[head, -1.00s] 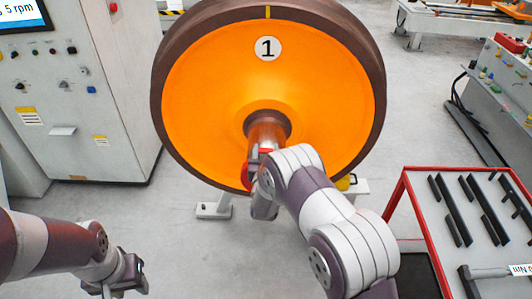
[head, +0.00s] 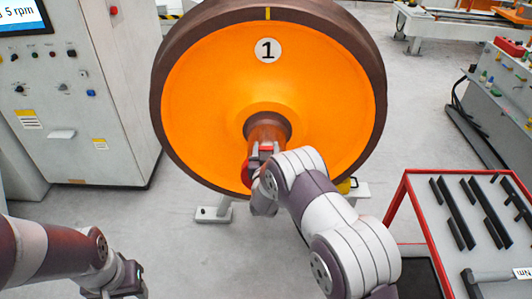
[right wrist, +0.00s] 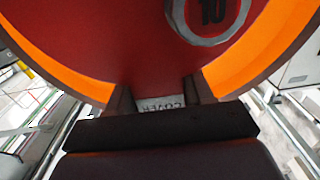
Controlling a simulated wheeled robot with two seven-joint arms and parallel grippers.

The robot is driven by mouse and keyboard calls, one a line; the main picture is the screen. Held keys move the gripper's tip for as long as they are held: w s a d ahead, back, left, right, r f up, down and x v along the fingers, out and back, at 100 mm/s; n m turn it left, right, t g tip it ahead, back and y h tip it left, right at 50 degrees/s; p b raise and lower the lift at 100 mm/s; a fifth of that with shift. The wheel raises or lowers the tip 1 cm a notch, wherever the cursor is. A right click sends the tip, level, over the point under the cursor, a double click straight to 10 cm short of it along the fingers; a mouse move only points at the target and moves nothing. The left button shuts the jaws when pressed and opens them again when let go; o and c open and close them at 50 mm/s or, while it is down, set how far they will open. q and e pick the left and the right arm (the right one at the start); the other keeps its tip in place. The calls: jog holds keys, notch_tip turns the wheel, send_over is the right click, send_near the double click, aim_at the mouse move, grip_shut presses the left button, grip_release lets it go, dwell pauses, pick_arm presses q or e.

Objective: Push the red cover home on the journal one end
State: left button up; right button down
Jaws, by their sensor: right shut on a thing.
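The red cover (right wrist: 110,45) fills the upper middle of the right wrist view. It bears a round badge with "10" and a pale label tab reading COVER upside down. My right gripper (right wrist: 162,95) is shut on this tab, a finger on each side. In the head view a little of the red cover (head: 268,146) shows at the end of the journal (head: 267,128), with my right gripper (head: 262,152) in front. My wrist hides most of the cover and whether it is fully seated. My left gripper (head: 118,283) hangs low at the left, its jaws unclear.
The big orange wheel (head: 215,110) marked 1 stands behind the journal. A grey control cabinet (head: 75,110) is on the left. A red-framed table (head: 440,190) with dark bars is on the right. Bare floor lies between cabinet and wheel.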

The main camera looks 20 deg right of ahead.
jog(key=shift+b+x, duration=0.6)
jog(key=shift+x, duration=0.2)
jog(key=shift+c, duration=1.8)
grip_release()
jog(key=shift+s+f, duration=0.1)
jog(key=shift+s, duration=0.2)
jog(key=b+v, duration=0.3)
jog(key=v, duration=0.9)
jog(key=shift+r, duration=0.25)
jog(key=shift+s, duration=0.1)
